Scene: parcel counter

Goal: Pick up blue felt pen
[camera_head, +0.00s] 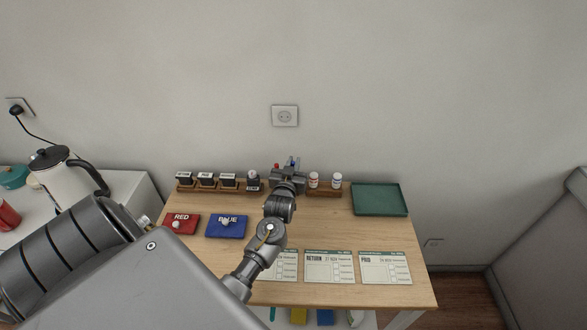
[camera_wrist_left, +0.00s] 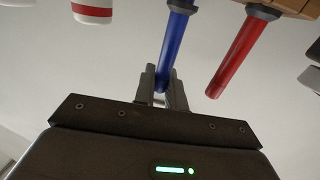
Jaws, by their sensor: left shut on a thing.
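The blue felt pen (camera_wrist_left: 177,45) stands out between the fingers of my left gripper (camera_wrist_left: 162,92), which is shut on it near the pen's end. In the head view my left gripper (camera_head: 290,172) is at the back of the table, over the wooden rack, and mostly hides the pen. I cannot tell whether the pen is still in its holder. A red pen (camera_wrist_left: 238,55) is beside it, apart from the fingers, with its collar at the wooden holder (camera_wrist_left: 292,6). My right gripper is not in view.
Black stamps (camera_head: 206,180) stand left of my gripper, and white bottles (camera_head: 314,180) stand close on its right. A green tray (camera_head: 380,212) lies at the right. Red (camera_head: 184,220) and blue (camera_head: 212,233) ink pads and printed cards (camera_head: 322,280) lie nearer the front.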

